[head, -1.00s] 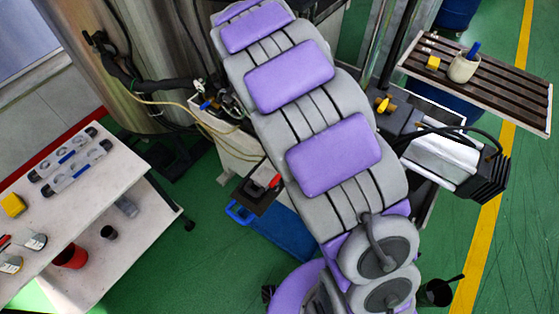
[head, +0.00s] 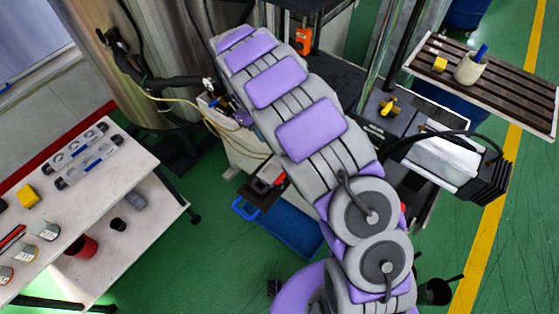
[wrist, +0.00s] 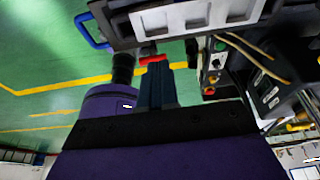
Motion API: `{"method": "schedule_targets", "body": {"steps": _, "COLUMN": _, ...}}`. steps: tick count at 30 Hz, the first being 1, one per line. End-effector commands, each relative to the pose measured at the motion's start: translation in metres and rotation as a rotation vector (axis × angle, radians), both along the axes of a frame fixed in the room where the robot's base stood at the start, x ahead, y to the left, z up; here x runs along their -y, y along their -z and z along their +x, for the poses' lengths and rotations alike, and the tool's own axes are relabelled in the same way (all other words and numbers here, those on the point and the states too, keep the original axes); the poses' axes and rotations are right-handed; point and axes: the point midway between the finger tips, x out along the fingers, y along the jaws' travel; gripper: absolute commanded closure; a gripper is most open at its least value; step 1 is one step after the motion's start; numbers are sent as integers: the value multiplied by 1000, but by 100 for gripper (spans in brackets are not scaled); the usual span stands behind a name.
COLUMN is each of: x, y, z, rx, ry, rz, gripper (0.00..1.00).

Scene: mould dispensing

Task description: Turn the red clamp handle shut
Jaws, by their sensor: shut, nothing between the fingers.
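The red clamp handle (wrist: 152,60) shows in the wrist view as a short red bar at the tips of my gripper (wrist: 154,68). The dark fingers are together with nothing between them. I cannot tell whether they touch the bar. In the head view a red part (head: 280,179) shows on a dark plate (head: 257,199) beside my arm, above a blue bin. My arm partly covers that area. My gripper's fingers cannot be made out in the head view.
A blue bin (head: 290,235) stands under the plate; its handle (wrist: 90,32) shows in the wrist view. A white table (head: 115,180) with moulds is at left. A slatted shelf (head: 515,85) is at right. Yellowish hoses (head: 200,108) hang near the machine.

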Motion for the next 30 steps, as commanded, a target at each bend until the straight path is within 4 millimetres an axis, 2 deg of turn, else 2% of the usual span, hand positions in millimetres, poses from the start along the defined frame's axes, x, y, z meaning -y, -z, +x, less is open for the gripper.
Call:
{"method": "schedule_targets", "body": {"steps": 4, "x": -1, "y": 7, "z": -1, "rx": -1, "ry": -2, "rz": -2, "gripper": 100}}
{"method": "schedule_targets", "body": {"steps": 8, "x": 3, "y": 22, "z": -4, "rx": -2, "ry": -2, "rz": -3, "gripper": 100}}
{"method": "schedule_targets", "body": {"steps": 20, "x": 26, "y": 97, "z": -20, "rx": -5, "ry": 0, "rz": 2, "gripper": 100}}
{"method": "schedule_targets", "body": {"steps": 30, "x": 47, "y": 102, "z": -39, "rx": 0, "ry": -2, "rz": -3, "gripper": 100}}
